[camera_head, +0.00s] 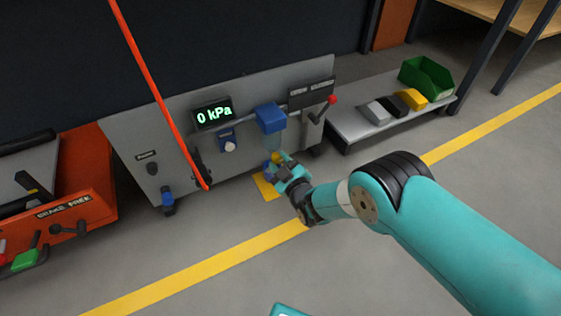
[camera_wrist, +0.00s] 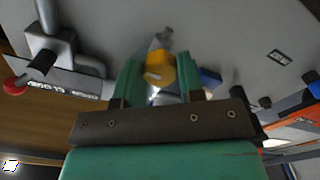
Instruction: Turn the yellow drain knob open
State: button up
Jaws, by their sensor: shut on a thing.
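The yellow drain knob (camera_head: 276,157) sits low under the blue-topped filter unit (camera_head: 270,118) on the grey panel. In the wrist view the yellow knob (camera_wrist: 160,68) is between the two green fingers of my gripper (camera_wrist: 158,80). In the head view my gripper (camera_head: 284,168) reaches the knob from the lower right, shut on it. Part of the knob is hidden by the fingers.
A red-tipped lever (camera_head: 331,100) stands right of the filter. A low bench with a green bin (camera_head: 427,78) is farther right. An orange bar (camera_head: 160,98) crosses in front of the panel. The floor in front is clear, with a yellow line (camera_head: 200,268).

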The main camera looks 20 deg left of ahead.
aim_at(280, 159)
jog(key=shift+f, duration=0.1)
dwell(0.3)
jog(key=o, duration=0.9)
jog(key=s+d+p, duration=0.2)
jog(key=p, duration=0.1)
jog(key=shift+d+r, duration=0.2)
jog(key=shift+r, duration=0.2)
jog(key=shift+s+d+p, duration=0.25)
jog(key=shift+p, duration=0.5)
jog(key=shift+f+p+v, duration=0.15)
jog(key=shift+p+v, duration=3.25)
jog(key=shift+p, duration=0.7)
jog(key=shift+f+p+v, duration=0.15)
jog(key=shift+p+v, duration=3.3)
jog(key=shift+p, duration=0.6)
